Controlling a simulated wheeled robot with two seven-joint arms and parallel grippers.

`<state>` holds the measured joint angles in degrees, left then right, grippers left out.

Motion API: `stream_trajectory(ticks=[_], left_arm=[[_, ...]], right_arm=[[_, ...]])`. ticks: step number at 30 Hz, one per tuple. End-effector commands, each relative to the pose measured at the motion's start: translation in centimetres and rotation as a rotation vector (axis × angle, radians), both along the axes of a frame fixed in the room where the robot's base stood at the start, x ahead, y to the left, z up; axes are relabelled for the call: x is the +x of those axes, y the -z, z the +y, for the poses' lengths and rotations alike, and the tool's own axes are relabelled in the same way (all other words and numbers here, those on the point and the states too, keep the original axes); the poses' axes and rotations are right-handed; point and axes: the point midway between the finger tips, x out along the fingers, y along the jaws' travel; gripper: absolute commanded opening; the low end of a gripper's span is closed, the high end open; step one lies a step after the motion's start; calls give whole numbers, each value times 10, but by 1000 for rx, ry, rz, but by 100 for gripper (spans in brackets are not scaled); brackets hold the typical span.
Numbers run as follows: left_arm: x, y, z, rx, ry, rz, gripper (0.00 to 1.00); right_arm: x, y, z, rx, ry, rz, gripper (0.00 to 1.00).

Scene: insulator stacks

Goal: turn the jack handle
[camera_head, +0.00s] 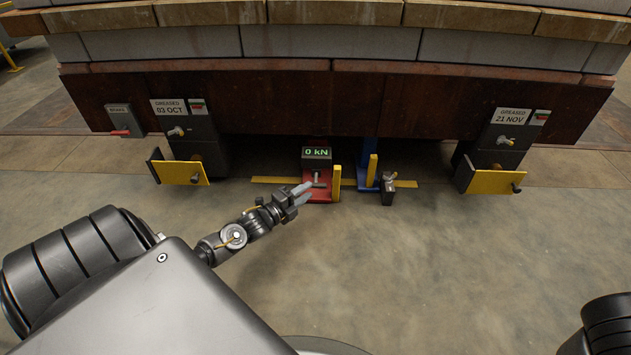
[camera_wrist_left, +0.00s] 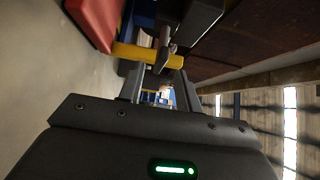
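The red jack (camera_head: 320,193) stands on the floor under the wall's rust-brown beam, with a display reading 0 kN (camera_head: 317,153) on top. A small grey handle (camera_head: 317,181) shows on its front. In the left wrist view the metal handle (camera_wrist_left: 165,44) lies just beyond the fingertips, in front of a yellow bar (camera_wrist_left: 145,54). My left gripper (camera_head: 301,194) reaches in from the left, close to the jack's front. Its fingers (camera_wrist_left: 160,84) are apart with nothing seen between them. I cannot tell whether they touch the handle. My right gripper is not in view.
A blue jack (camera_head: 368,180) and a small dark object (camera_head: 388,188) stand right of the red jack. Dark boxes with yellow plates (camera_head: 185,173) (camera_head: 492,182) flank them. A red-handled brake lever (camera_head: 121,132) is at far left. The floor in front is clear.

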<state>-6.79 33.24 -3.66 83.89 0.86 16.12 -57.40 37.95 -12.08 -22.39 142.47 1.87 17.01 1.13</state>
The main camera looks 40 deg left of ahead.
Motion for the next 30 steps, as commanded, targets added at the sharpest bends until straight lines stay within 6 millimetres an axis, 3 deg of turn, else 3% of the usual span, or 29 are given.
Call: stream_trajectory(ticks=[1,9,20,28,30], left_arm=[[10,5,-1,-1,0,-4,34],[43,3,-6,-1,0,0,34],[49,1,-6,-1,-1,2,34],[49,1,-6,-1,-1,2,3],[49,1,-6,-1,-1,2,0]], right_arm=[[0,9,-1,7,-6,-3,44],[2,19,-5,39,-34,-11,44],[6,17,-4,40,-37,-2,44],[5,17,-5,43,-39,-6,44],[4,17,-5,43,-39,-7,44]])
